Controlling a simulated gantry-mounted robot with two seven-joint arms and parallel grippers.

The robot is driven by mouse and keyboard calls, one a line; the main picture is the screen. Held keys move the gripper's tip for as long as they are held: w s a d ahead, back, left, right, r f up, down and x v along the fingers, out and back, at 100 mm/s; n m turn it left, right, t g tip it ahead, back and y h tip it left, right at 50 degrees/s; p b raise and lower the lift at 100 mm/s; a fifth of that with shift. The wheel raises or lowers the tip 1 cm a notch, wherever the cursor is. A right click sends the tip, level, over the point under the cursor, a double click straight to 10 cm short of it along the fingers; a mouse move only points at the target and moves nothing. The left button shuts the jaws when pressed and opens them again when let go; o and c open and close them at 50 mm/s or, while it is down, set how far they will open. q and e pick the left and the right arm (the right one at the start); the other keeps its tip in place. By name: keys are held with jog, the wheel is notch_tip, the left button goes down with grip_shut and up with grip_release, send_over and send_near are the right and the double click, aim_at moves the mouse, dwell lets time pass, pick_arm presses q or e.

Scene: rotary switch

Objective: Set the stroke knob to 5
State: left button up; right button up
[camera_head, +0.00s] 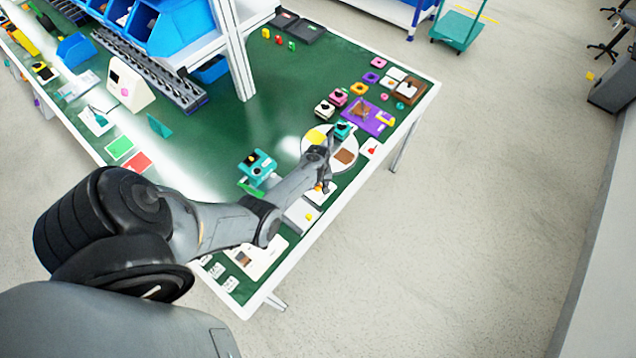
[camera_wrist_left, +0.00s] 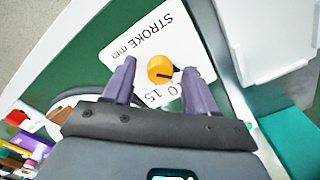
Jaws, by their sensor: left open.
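The stroke knob (camera_wrist_left: 160,69) is a round orange dial with a dark pointer line, on a white plate (camera_wrist_left: 124,46) lettered "STROKE mm". The lettering is upside down in the left wrist view, and the pointer aims to the right there. A "15" shows below the knob; other scale marks are partly hidden by my fingers. My left gripper (camera_wrist_left: 159,72) is open, with one finger on each side of the knob; I cannot tell whether they touch it. In the head view the left gripper (camera_head: 323,182) is over the plate near the table's front edge, hiding most of it. My right gripper is not in view.
A round white disc (camera_head: 346,141) with coloured patches lies just beyond. A white plate with a yellow knob (camera_head: 308,216) and a teal device (camera_head: 258,164) are close by. A purple board (camera_head: 378,122) stands farther right.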

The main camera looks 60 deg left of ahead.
pick_arm(q)
notch_tip(320, 180, up, 11)
jog(key=p, duration=0.2)
dwell(0.4)
jog(key=shift+f, duration=0.15)
